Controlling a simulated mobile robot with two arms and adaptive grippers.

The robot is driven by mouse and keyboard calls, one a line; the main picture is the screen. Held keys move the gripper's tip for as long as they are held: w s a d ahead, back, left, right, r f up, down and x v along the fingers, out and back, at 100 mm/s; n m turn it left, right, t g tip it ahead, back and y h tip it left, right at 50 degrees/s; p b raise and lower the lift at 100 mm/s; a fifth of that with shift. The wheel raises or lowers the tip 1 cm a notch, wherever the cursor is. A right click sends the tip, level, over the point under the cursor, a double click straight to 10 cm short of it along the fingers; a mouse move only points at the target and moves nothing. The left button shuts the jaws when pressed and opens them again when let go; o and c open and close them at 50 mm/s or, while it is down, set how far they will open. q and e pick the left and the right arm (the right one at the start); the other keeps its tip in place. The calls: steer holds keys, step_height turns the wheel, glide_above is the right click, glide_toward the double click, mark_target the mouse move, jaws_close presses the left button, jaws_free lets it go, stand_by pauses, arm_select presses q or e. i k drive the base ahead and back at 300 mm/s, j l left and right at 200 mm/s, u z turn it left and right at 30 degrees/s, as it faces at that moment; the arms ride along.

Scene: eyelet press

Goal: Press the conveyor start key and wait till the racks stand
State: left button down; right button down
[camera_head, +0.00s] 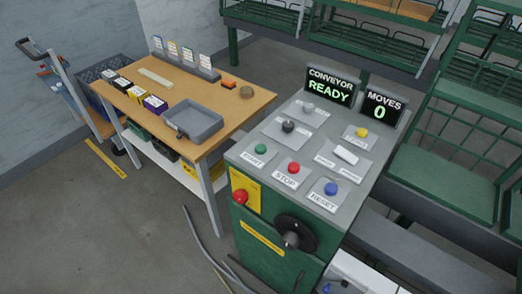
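The conveyor start key is a green button (261,148) on a plate marked START, at the left of the grey top of the control console (315,198). A red STOP button (293,168) and a blue RESET button (331,188) sit to its right. The conveyor display (330,86) reads CONVEYOR READY, and the moves display (382,107) reads MOVES 0. Green wire racks (355,38) stand behind the console, with more racks (470,130) at the right. Neither of my grippers is in view, and nothing touches the green button.
A wooden table (205,90) with a grey tray (194,120), small boxes and cards stands left of the console. A red knob (240,197) and a black handwheel (295,235) project from the console front. Loose grey strips lie on the floor between them.

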mark_target(260, 148)
steer(key=i+j+z, duration=0.25)
steer(key=j+z, duration=0.15)
steer(key=j, duration=0.4)
steer(key=i+j+z, duration=0.15)
steer(key=j+z, duration=0.2)
steer(key=j, duration=0.45)
steer(key=j+z, duration=0.4)
steer(key=j, duration=0.45)
